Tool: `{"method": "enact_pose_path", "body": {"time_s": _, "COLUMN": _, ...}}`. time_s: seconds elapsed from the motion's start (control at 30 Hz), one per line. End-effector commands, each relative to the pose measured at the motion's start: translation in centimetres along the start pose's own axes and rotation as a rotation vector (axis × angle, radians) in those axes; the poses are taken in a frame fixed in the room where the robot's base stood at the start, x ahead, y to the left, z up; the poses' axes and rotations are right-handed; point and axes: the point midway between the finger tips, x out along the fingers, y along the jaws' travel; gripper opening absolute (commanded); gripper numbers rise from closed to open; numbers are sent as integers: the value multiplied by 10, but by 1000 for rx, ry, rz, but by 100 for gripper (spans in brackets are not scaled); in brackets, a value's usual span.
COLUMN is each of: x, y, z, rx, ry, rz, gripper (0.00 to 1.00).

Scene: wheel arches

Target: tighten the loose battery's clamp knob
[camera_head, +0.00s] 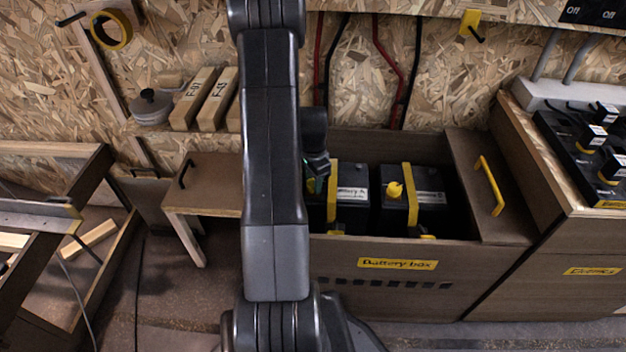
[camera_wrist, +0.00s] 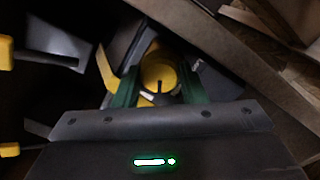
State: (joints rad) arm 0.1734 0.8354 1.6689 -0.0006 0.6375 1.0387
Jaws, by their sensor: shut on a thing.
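The battery box (camera_head: 470,262) stands open below the wall. It holds a left battery (camera_head: 352,218), marked Battery A, and a right battery (camera_head: 432,186). Each has a yellow strap; the left strap (camera_head: 332,195) is partly hidden by my arm. A yellow clamp knob (camera_head: 394,190) shows on the right battery. My gripper (camera_wrist: 159,82) reaches down at the left battery. In the wrist view its green fingers are shut on a yellow clamp knob (camera_wrist: 158,72) with a dark slot. Whether this knob is tight cannot be told.
The box lid (camera_head: 488,190) with its yellow handle lies to the right of the opening. A cabinet (camera_head: 560,245) stands at the right. A small brown table (camera_head: 205,185) is left of my arm. Red and black cables (camera_head: 385,65) hang behind the box.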

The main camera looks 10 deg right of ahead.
Motion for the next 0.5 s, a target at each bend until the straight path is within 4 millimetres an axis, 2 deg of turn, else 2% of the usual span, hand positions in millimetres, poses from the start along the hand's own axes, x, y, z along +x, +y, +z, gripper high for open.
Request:
{"method": "enact_pose_path", "body": {"time_s": 0.23, "x": 0, "y": 0, "z": 0, "rx": 2, "ry": 0, "rz": -2, "gripper": 15}}
{"method": "enact_pose_path", "body": {"time_s": 0.27, "x": 0, "y": 0, "z": 0, "rx": 2, "ry": 0, "rz": -2, "gripper": 41}}
{"method": "enact_pose_path", "body": {"time_s": 0.33, "x": 0, "y": 0, "z": 0, "rx": 2, "ry": 0, "rz": -1, "gripper": 55}}
{"method": "enact_pose_path", "body": {"time_s": 0.37, "x": 0, "y": 0, "z": 0, "rx": 1, "ry": 0, "rz": -1, "gripper": 59}}
{"method": "enact_pose_path", "body": {"time_s": 0.5, "x": 0, "y": 0, "z": 0, "rx": 1, "ry": 0, "rz": -1, "gripper": 59}}
